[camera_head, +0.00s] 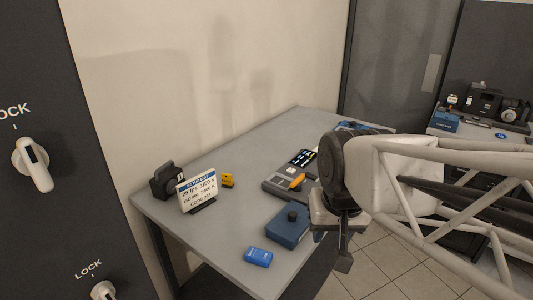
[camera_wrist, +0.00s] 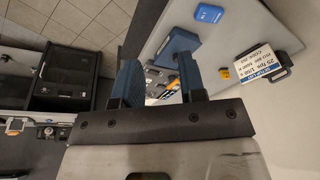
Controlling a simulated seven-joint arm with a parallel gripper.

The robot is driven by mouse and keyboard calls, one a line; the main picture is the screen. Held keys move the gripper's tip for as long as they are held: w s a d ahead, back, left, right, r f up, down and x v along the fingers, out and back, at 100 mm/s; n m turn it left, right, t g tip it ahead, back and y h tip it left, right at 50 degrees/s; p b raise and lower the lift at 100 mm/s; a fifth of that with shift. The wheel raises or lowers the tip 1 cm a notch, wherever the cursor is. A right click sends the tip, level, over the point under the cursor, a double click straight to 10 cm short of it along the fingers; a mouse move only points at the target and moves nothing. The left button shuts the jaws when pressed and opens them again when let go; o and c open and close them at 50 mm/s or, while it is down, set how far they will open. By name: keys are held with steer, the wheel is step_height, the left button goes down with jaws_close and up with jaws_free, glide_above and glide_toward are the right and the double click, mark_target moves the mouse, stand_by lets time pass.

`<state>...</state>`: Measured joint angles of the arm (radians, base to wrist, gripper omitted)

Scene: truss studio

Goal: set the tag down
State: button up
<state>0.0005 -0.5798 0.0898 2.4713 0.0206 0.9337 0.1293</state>
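My gripper (camera_head: 343,262) is off the right edge of the table, pointing down. In the wrist view its two blue-padded fingers (camera_wrist: 160,78) stand apart, with no object seen held between them; the table shows through the gap. No object is plainly marked as the tag. A small yellow tag-like piece (camera_head: 227,181) sits on the table beside the sign; it also shows in the wrist view (camera_wrist: 224,73). A small blue tag-like piece (camera_head: 258,257) lies near the table's front edge, also in the wrist view (camera_wrist: 209,13).
The grey table (camera_head: 215,246) holds a setup sign (camera_head: 197,190), a black device (camera_head: 165,182), a blue box with a black knob (camera_head: 288,226), and a grey tray (camera_head: 279,190) with an orange item (camera_head: 297,181). The table's left middle is clear. Another bench (camera_head: 440,131) stands at right.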

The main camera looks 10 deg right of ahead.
steer(key=shift+s+d+f+n, duration=0.1)
steer(key=shift+s+f+n, duration=0.15)
steer(key=shift+s, duration=0.35)
steer(key=shift+s+d+f+n, duration=0.15)
steer(key=shift+s+n, duration=0.05)
steer(key=shift+s, duration=0.35)
steer(key=shift+s+d+f+n, duration=0.1)
steer(key=shift+s+f+n, duration=0.15)
steer(key=shift+s, duration=0.35)
